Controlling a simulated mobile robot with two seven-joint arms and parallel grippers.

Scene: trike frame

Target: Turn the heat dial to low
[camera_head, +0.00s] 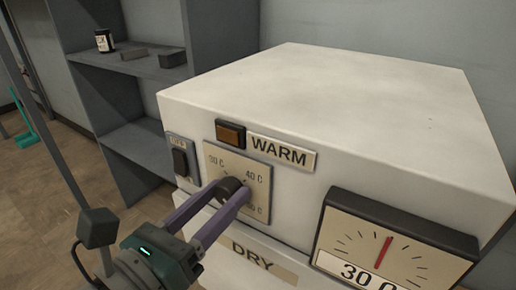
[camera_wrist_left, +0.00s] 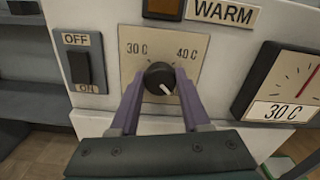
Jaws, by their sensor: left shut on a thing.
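The heat dial is a round black knob (camera_wrist_left: 159,77) with a white pointer line, on a beige scale plate (camera_wrist_left: 190,48) marked 30 C and 40 C. In the wrist view the pointer slants to the lower right. My left gripper (camera_head: 232,191) has its two purple fingers shut on the knob, one on each side; the fingers also show in the left wrist view (camera_wrist_left: 159,92). The head view shows a further mark at the plate's lower right, partly hidden by the gripper. My right gripper is not in view.
An OFF/ON switch (camera_wrist_left: 80,67) sits left of the dial. An amber lamp (camera_head: 231,133) and WARM label (camera_head: 282,152) are above. A gauge (camera_head: 388,246) reading 30 C juts out at right. A DRY label (camera_head: 264,263) is below. Grey shelves (camera_head: 130,73) stand behind left.

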